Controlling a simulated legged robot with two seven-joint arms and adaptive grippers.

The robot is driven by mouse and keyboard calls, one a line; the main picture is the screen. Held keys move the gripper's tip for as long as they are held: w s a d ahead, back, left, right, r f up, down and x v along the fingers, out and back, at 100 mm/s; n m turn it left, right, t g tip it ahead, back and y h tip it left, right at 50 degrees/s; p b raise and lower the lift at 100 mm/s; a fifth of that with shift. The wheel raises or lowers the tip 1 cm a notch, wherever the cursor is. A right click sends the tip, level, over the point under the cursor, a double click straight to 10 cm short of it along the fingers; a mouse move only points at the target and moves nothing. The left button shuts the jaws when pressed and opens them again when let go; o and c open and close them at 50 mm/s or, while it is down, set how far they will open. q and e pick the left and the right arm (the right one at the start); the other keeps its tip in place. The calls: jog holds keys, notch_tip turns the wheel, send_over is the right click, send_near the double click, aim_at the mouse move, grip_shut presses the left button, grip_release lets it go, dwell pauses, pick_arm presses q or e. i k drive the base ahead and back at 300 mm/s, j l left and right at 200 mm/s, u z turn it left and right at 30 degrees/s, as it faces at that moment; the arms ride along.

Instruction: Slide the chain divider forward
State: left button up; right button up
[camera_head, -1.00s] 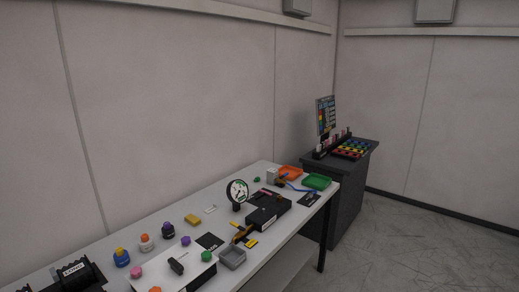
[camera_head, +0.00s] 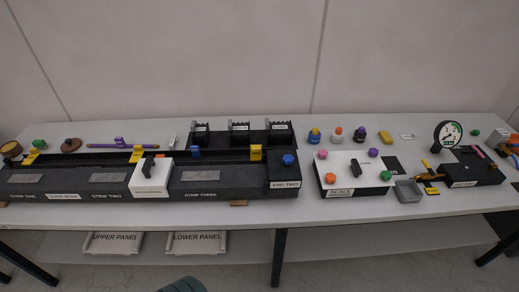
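A long black granite bed (camera_head: 231,183) lies along the table, with labels STRIP ONE, STRIP TWO and STRIP THREE on its front. A white block (camera_head: 151,177) with a black upright handle sits across the bed between strips two and three. Yellow upright pieces stand behind at the left (camera_head: 31,156), middle (camera_head: 136,154) and right (camera_head: 255,152); a blue piece (camera_head: 195,152) stands between the last two. No part is marked as the chain divider, so I cannot tell which one it is.
A black END TWO block with a blue knob (camera_head: 288,160) closes the bed's right end. A white scale box (camera_head: 354,172), grey tray (camera_head: 407,191) and dial gauge (camera_head: 447,134) stand further right. Two panel bins (camera_head: 196,243) sit on the lower shelf.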

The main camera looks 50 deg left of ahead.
aim_at(195, 150)
jog(key=u, duration=1.6)
jog(key=i+j+z, duration=0.2)
jog(key=j+z, duration=0.2)
jog(key=j, duration=0.2)
jog(key=i+j+z, duration=0.15)
jog(key=j, duration=0.25)
